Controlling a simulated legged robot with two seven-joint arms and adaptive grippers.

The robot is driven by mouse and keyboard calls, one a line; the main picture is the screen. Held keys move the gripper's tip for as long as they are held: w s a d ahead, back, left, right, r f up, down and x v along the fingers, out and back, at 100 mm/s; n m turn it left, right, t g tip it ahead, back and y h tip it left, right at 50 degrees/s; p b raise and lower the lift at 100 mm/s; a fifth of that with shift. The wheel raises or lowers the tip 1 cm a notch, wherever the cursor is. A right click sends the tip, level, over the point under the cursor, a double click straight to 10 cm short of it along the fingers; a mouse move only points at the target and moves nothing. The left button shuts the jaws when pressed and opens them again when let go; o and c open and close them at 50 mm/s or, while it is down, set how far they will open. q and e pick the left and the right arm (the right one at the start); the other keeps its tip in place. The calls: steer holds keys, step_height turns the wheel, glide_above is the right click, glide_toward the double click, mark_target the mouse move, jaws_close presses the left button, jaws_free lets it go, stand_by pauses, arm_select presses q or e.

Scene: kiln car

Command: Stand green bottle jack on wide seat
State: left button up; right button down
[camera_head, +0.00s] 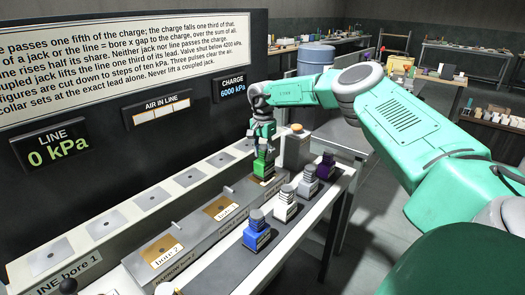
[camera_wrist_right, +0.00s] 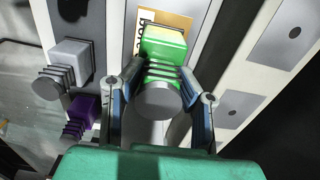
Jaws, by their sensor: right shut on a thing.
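The green bottle jack (camera_head: 262,166) is upright in my right gripper (camera_head: 263,143), at the far end of the front row of seats. In the right wrist view the green jack (camera_wrist_right: 163,45) sits between the two fingers of the right gripper (camera_wrist_right: 162,80), with its grey ringed top toward the camera. A tan seat plate (camera_wrist_right: 178,20) shows partly from under the jack; I cannot tell whether the jack touches it. Two more tan-plated seats, the middle one (camera_head: 221,208) and the one marked bore 2 (camera_head: 160,251), are empty. My left gripper is not in view.
Blue (camera_head: 257,231), white (camera_head: 285,204), grey (camera_head: 307,182) and purple (camera_head: 326,167) jacks stand along the front ledge. A back row of grey-plated seats (camera_head: 188,177) is empty. The line display (camera_head: 50,146) reads 0 kPa and the charge display (camera_head: 232,85) 6000 kPa.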

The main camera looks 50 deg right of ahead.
stand_by(0.3)
steer(key=shift+a+f, duration=0.1)
steer(key=shift+f, duration=0.4)
steer(key=c, duration=1.3)
jaws_free()
steer(key=shift+c, duration=0.2)
steer(key=shift+o, duration=1.1)
steer(key=shift+s+a, duration=0.1)
steer(key=shift+r, duration=0.1)
